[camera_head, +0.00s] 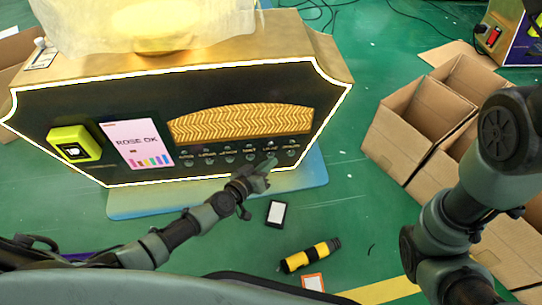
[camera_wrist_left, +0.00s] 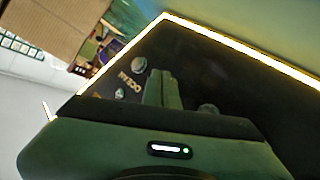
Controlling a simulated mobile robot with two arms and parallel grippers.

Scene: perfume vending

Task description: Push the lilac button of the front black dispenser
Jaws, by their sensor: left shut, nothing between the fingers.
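The black dispenser (camera_head: 70,115), edged with a glowing white line, shows a row of small round buttons along its lower front. The fifth label from the left appears to read LILAC; its lilac button is mostly covered by my left gripper (camera_head: 268,165). This gripper is shut and empty, its fingertips at the panel; I cannot tell whether they touch the button. In the left wrist view, the shut fingers (camera_wrist_left: 163,90) point at the dark panel (camera_wrist_left: 215,75), between a button labelled OCEAN (camera_wrist_left: 138,64) and another button (camera_wrist_left: 208,108). My right gripper is out of view.
A yellow payment reader (camera_head: 74,144) and a ROSE OX screen (camera_head: 136,146) sit left on the panel. Open cardboard boxes (camera_head: 410,118) stand at right. A yellow-black tool (camera_head: 311,255) and a dark card-like item (camera_head: 276,213) lie on the green floor.

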